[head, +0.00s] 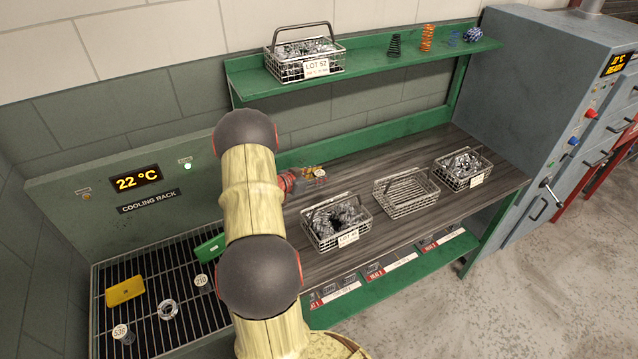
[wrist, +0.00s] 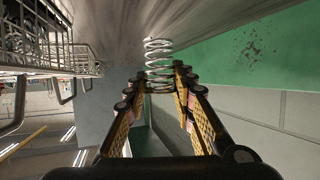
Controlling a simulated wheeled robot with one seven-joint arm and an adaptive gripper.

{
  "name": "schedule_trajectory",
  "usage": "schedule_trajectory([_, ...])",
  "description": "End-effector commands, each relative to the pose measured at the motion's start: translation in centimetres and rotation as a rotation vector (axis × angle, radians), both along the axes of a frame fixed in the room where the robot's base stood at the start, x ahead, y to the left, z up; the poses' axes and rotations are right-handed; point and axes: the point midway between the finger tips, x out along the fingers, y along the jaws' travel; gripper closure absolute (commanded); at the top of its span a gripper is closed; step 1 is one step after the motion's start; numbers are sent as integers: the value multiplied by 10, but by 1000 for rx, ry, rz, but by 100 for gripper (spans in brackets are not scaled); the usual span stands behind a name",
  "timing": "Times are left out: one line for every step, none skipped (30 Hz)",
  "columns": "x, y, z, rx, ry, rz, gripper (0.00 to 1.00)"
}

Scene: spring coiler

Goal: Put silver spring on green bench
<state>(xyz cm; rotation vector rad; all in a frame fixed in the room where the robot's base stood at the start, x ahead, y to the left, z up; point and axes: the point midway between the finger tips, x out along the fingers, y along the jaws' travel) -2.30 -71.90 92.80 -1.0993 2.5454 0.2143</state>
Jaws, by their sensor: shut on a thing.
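A silver spring (wrist: 158,46) is between the fingertips of my gripper (wrist: 160,82) in the wrist view, its coils sticking out past them. My gripper is shut on it. In the head view, my arm hides most of the gripper; its yellowish fingers (head: 307,172) show just right of the arm, above the back of the bench top. The green bench has a dark wood-grain top (head: 400,160), which also shows in the wrist view (wrist: 110,25). Its green back strip (wrist: 250,50) is at right there. I cannot tell whether the spring touches the top.
Wire baskets (head: 367,229), (head: 435,203), (head: 490,178) stand along the bench front; the middle one looks empty. A green shelf (head: 365,69) above holds another basket and several springs. The cooling rack (head: 185,340) is left. Bare bench top lies behind the baskets.

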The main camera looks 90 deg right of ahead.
Motion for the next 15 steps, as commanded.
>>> schedule_trajectory([0,0,-10,3,0,0,100])
schedule_trajectory([0,1,-15,3,0,0,100])
schedule_trajectory([0,1,-21,3,0,0,100])
schedule_trajectory([0,1,-25,2,1,0,100])
schedule_trajectory([0,0,-29,2,1,1,100])
schedule_trajectory([0,0,-31,1,0,0,100])
schedule_trajectory([0,0,-32,1,0,0,100])
schedule_trajectory([0,0,-32,0,0,0,100])
schedule_trajectory([0,0,-31,0,0,1,100])
schedule_trajectory([0,0,-31,0,0,1,100])
schedule_trajectory([0,0,-30,0,0,1,100])
schedule_trajectory([0,0,-30,0,0,1,100])
schedule_trajectory([0,0,-30,0,0,1,100])
schedule_trajectory([0,0,-31,0,0,0,100])
schedule_trajectory([0,1,-31,0,0,0,100])
